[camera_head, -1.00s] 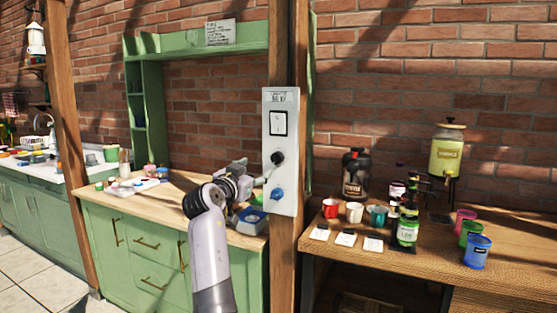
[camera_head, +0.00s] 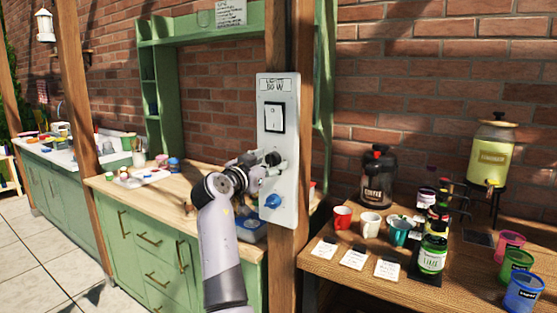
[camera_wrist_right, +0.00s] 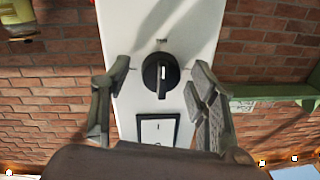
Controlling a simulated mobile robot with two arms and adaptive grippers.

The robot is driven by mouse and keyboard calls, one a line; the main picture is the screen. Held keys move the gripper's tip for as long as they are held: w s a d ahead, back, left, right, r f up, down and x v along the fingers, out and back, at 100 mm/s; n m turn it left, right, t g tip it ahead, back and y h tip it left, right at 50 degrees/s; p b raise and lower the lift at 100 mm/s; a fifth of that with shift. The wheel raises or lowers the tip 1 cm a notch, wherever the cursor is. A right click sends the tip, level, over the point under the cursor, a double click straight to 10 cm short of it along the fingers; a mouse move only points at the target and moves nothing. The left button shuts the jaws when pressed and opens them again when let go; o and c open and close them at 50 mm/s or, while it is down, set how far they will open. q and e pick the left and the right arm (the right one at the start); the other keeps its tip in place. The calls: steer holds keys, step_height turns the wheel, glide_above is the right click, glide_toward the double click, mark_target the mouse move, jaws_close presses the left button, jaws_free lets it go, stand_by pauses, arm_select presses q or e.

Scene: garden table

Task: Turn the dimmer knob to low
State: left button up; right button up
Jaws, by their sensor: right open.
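A white control panel (camera_head: 285,93) is mounted on a wooden post, with a rocker switch (camera_head: 274,117) at its upper part. A round black knob (camera_wrist_right: 152,72) with a pale mark sits below the switch; the mark runs roughly along the panel's length. A blue knob (camera_head: 272,201) is lower on the panel. My right gripper (camera_head: 270,160) is at the panel, open, in front of the black knob. In the wrist view its fingers (camera_wrist_right: 160,76) stand on either side of this knob, with gaps between. The panel appears upside down there, the switch (camera_wrist_right: 158,130) below. My left gripper is not in view.
A green cabinet with a wooden counter (camera_head: 110,184) lies left of the post. A wooden table (camera_head: 338,275) at right holds cups, bottles, a black coffee jar (camera_head: 376,180) and a yellow drink dispenser (camera_head: 491,157). The brick wall is behind.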

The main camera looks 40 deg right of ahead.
steer(key=shift+a+r, duration=0.1)
steer(key=shift+a, duration=0.05)
steer(key=shift+c, duration=0.8)
steer(key=c, duration=1)
